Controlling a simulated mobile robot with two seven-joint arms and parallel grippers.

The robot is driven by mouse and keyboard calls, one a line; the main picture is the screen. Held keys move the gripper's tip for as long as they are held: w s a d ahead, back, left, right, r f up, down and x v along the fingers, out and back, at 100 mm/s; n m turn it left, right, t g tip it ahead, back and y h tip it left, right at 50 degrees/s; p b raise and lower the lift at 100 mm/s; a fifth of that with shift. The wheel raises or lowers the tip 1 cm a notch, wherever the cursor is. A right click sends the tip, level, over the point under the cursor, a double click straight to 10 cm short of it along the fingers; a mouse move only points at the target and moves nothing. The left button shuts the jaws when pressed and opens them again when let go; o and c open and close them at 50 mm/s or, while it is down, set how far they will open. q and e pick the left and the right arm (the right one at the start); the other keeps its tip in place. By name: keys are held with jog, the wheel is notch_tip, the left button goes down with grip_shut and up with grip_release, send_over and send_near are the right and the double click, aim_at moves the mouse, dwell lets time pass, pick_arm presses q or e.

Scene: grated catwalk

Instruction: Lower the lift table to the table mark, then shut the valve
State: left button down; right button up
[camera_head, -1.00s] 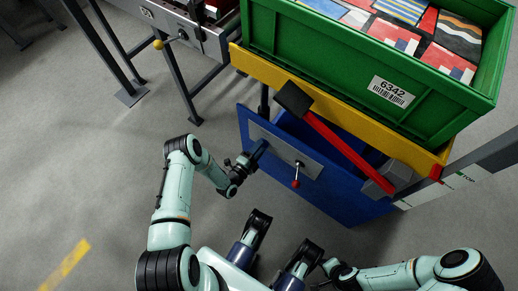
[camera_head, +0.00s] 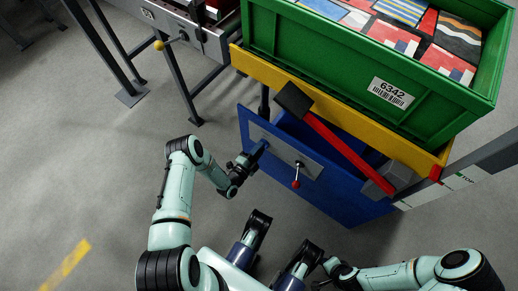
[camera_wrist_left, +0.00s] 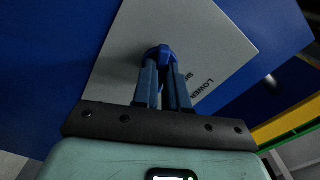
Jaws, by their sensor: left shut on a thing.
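The lift table has a yellow platform (camera_head: 330,113) above a blue base (camera_head: 335,203). A grey plate (camera_head: 284,151) on the base carries a blue valve knob (camera_wrist_left: 158,53) and a small red-tipped lever (camera_head: 295,184). In the left wrist view the word LOWER is printed beside the knob. My left gripper (camera_head: 247,161) is shut on the blue knob at the plate's left end. A grey post (camera_head: 485,160) at the right bears a white scale (camera_head: 448,187) marked TOP. A red pointer (camera_head: 436,172) is at the platform's near right corner. My right gripper (camera_head: 322,282) is small and dark; its jaws are unclear.
A green crate (camera_head: 330,60) labelled 6342, full of coloured boxes, stands on the platform. A red bar with a black block (camera_head: 293,98) slants below the platform's edge. A grey conveyor frame (camera_head: 190,37) stands at the back left. The floor at the left is clear.

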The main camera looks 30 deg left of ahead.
pick_arm(q)
jog(key=shift+n, duration=6.5)
jog(key=c, duration=1.2)
grip_release()
jog(key=shift+o, duration=0.2)
jog(key=shift+s, duration=0.1)
